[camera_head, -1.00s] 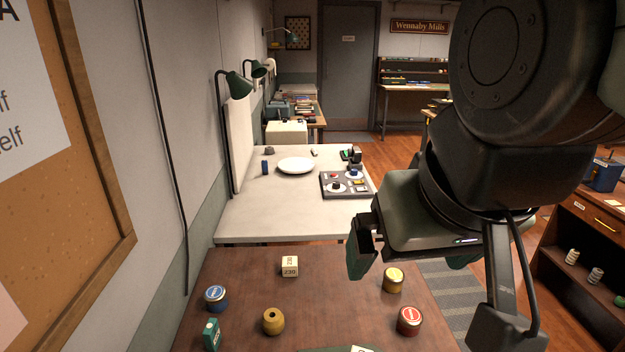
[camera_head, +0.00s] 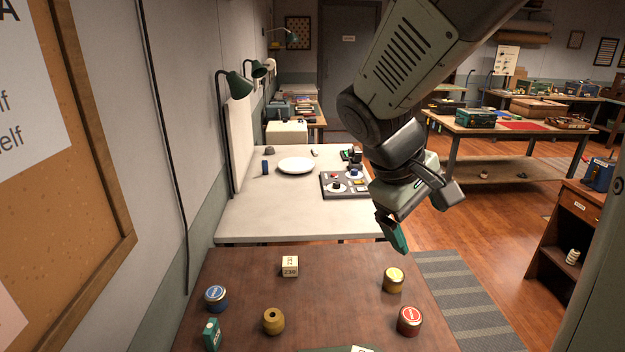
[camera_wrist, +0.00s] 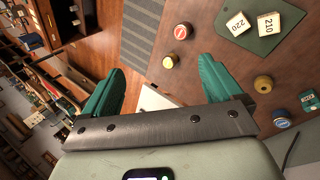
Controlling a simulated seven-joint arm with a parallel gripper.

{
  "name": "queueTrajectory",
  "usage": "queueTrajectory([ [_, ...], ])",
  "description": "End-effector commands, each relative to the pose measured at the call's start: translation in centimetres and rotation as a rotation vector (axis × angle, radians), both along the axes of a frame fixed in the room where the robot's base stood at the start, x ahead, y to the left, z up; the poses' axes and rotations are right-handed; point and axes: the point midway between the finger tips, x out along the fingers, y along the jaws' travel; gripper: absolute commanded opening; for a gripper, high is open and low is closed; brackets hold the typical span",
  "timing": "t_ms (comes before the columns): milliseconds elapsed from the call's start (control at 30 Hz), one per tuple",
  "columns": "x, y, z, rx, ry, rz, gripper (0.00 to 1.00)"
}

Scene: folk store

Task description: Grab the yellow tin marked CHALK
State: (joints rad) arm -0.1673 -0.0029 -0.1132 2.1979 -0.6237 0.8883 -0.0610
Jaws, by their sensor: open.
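The yellow tin (camera_head: 393,279) stands upright near the far right of the brown table; its lid label is too small to read. My gripper (camera_head: 397,236) is above and beyond the tin, over the table's far right edge, apart from it. In the wrist view my gripper (camera_wrist: 160,85) has its two green fingers spread wide with nothing between them. The yellow tin also shows in the wrist view (camera_wrist: 170,61), beyond the fingertips and between their lines.
A red tin (camera_head: 409,320) stands just nearer than the yellow one. A blue tin (camera_head: 215,298), a green box (camera_head: 211,334), an ochre spool (camera_head: 273,321) and a numbered block (camera_head: 290,266) are further left. A pale table (camera_head: 290,216) with a white plate (camera_head: 296,165) stands beyond.

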Motion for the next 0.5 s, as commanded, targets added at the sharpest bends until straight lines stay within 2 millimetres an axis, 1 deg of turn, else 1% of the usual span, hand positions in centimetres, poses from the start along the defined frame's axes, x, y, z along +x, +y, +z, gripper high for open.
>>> queueTrajectory([
  [33,1.7,-0.4,-1.5,-0.059,0.052,0.044,0.93],
  [167,5.7,-1.7,-5.1,-0.216,0.164,0.174,0.93],
  [200,6.9,-2.0,-6.3,-0.264,0.199,0.215,0.93],
  [267,8.7,-2.3,-8.2,-0.337,0.252,0.284,0.93],
  [367,11.4,-2.8,-11.7,-0.455,0.34,0.404,0.93],
  [400,12.5,-2.9,-13.2,-0.501,0.375,0.453,0.93],
  [467,13.9,-3.0,-15.6,-0.571,0.428,0.532,0.93],
  [500,14.8,-3.0,-17.2,-0.617,0.463,0.587,0.93],
])
